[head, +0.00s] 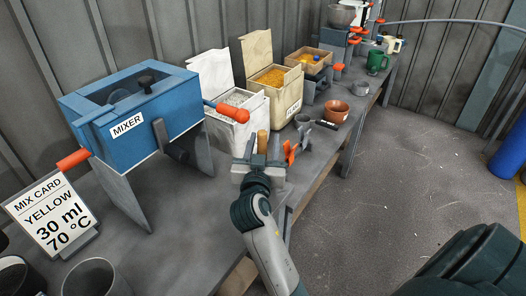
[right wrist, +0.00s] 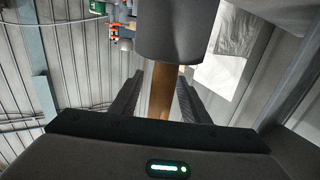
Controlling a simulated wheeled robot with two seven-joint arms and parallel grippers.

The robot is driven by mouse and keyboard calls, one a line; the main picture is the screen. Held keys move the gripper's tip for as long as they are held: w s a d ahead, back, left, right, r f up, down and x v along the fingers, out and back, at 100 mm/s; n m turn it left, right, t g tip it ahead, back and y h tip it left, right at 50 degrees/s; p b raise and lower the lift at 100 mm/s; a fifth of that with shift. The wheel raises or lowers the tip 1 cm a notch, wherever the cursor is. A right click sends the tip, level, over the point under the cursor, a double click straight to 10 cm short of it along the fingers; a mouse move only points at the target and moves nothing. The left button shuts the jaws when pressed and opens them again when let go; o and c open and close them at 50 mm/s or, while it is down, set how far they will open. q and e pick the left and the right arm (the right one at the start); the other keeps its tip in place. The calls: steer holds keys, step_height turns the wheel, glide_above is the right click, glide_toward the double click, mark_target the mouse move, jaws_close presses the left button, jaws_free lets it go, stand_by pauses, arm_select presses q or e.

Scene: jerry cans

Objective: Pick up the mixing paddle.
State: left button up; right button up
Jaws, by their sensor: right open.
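The mixing paddle shows as a wooden handle (head: 262,142) standing upright near the bench's front edge, just behind my right gripper (head: 262,162). In the right wrist view the handle (right wrist: 161,95) runs between the two dark fingers of my right gripper (right wrist: 160,82). The fingers are apart, one on each side of the handle, and I see no clear grip on it. A dark grey cylinder (right wrist: 176,30) surrounds or meets one end of the handle and hides the rest of the paddle. My left gripper is not in view.
The blue mixer (head: 130,118) stands left, with the mix card (head: 52,212) before it. A white bin (head: 232,132) and a beige bin (head: 283,103) stand behind the gripper.

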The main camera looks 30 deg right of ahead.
steer(key=shift+s+a+r, duration=0.1)
steer(key=shift+a, duration=0.05)
jaws_close()
stand_by(0.5)
